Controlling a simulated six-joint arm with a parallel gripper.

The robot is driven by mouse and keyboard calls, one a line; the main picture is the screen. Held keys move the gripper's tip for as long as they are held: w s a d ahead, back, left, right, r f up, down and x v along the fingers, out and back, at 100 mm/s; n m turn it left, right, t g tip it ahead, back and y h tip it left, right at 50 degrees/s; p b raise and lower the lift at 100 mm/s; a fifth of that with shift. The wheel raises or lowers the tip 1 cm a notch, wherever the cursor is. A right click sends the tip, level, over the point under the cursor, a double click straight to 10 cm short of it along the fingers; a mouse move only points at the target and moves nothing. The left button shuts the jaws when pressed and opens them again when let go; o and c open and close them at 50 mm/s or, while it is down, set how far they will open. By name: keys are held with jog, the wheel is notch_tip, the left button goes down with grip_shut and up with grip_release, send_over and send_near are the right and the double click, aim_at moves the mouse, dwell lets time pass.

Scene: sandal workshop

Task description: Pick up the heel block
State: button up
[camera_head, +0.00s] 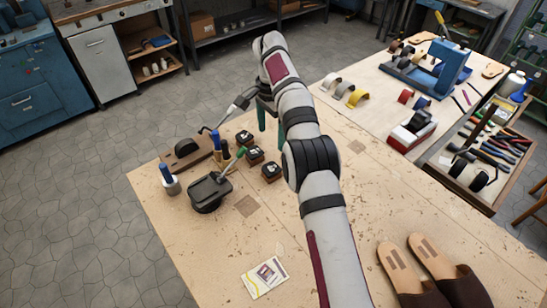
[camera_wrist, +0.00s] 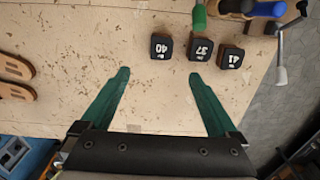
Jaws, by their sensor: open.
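Several small dark blocks with white marks stand on the wooden bench; I take them for heel blocks. In the wrist view they read 40 (camera_wrist: 160,47), 37 (camera_wrist: 201,48) and 41 (camera_wrist: 230,58). In the head view the same three form a slanted row: near (camera_head: 271,172), middle (camera_head: 254,155) and far (camera_head: 244,138). My gripper (camera_wrist: 159,75) has two green fingers spread wide with nothing between them. In the wrist view block 40 lies just beyond the gap between the fingertips, and 37 is beyond the right fingertip. In the head view my gripper is partly hidden by my arm.
Close to the blocks are a black pot (camera_head: 207,194) with a green-handled brush (camera_head: 234,160), upright tools and a wooden board (camera_head: 181,160). A card (camera_head: 264,278) and brown sandals (camera_head: 433,262) lie nearer. A second table (camera_head: 385,82) carries a blue press.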

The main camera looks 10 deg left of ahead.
aim_at(271, 168)
notch_tip(271, 168, down, 16)
jog(key=shift+w+a+r, duration=0.1)
jog(key=shift+r, duration=0.05)
jog(key=c, duration=1.5)
